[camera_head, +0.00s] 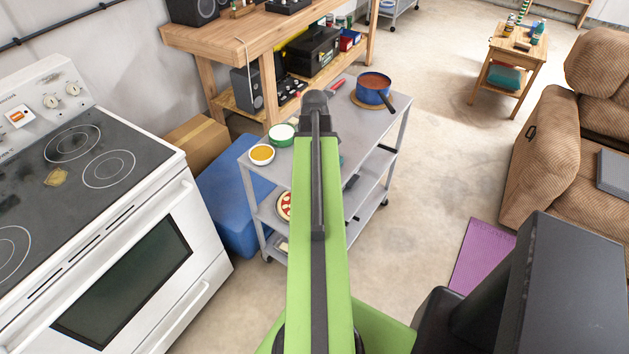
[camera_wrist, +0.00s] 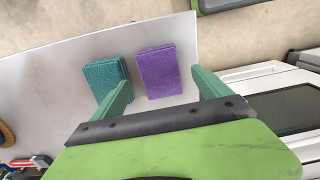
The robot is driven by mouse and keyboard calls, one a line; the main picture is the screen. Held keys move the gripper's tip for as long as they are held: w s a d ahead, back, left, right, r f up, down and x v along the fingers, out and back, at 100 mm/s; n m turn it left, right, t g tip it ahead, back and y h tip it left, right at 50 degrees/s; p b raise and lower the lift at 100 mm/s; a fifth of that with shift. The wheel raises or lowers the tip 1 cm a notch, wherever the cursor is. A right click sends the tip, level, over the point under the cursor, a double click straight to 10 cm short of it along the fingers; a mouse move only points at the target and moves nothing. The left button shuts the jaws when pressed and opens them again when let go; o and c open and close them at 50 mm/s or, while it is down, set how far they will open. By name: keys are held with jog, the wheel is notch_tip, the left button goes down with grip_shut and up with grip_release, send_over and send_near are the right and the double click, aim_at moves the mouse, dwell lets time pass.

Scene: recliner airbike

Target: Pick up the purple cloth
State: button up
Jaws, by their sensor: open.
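The purple cloth (camera_wrist: 159,72) lies flat on the grey cart top (camera_wrist: 60,72) in the wrist view, near its edge. A folded teal cloth stack (camera_wrist: 104,77) lies just left of it, with a small gap between. My gripper (camera_wrist: 162,82) is open and empty, its two green fingers spread wide. In the head view, my arm reaches over the cart (camera_head: 362,125) and hides the purple cloth.
A blue pot (camera_head: 373,90) stands on the cart's far end. A yellow-filled bowl (camera_head: 261,154) and a green bowl (camera_head: 281,134) stand at its left edge. A white stove (camera_head: 150,275) is at left, a workbench (camera_head: 215,45) behind. A purple mat (camera_head: 482,253) lies on the floor near the recliner (camera_head: 565,135).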

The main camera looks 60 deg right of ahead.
notch_tip(320, 180, down, 4)
jog(key=shift+r+b, duration=0.25)
jog(key=shift+b, duration=0.85)
jog(key=shift+r, duration=0.15)
jog(key=c, duration=1.4)
